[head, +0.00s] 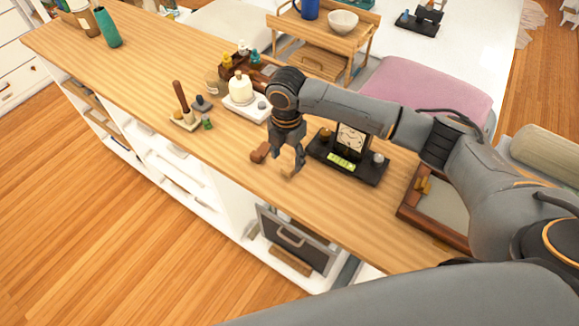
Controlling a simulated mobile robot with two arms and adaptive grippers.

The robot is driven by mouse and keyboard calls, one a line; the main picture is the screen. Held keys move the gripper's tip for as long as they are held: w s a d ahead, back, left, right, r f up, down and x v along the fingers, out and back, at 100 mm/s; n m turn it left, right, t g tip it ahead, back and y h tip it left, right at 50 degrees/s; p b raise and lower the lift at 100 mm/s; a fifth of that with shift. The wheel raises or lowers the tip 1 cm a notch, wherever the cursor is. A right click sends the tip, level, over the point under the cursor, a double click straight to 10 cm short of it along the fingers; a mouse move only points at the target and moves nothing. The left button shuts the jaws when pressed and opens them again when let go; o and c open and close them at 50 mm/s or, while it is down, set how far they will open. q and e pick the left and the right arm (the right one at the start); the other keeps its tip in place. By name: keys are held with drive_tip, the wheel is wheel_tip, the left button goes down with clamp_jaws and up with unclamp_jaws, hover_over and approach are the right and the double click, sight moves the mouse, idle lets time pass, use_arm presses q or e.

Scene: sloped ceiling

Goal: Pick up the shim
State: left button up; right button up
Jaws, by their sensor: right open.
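My right gripper (275,163) hangs over the front part of the wooden counter (150,88), pointing down. I cannot tell for sure which small thing is the shim. A small yellow-green piece (341,161) lies at the front of a black tray (371,177), just right of the gripper. A small tan piece (423,185) lies at the edge of a wood-framed tray (408,209) further right. The gripper touches neither. My left gripper is out of view.
The black tray also bears a square clock (352,138). Left of the gripper are a white tray with a cream jar (238,91) and a small tray with a brown-handled tool (181,97). A green bottle (107,27) stands far left.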

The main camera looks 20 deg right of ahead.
sight(288, 167)
wheel_tip(288, 167, down, 5)
drive_tip(key=shift+d+r+p, duration=0.1)
drive_tip(key=shift+d+p, duration=0.05)
drive_tip(key=shift+p, duration=0.6)
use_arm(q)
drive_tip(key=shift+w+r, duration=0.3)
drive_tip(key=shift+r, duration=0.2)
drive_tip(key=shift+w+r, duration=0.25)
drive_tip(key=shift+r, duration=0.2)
use_arm(e)
drive_tip(key=shift+c, duration=1.1)
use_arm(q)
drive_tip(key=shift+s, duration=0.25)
use_arm(e)
drive_tip(key=c, duration=0.7)
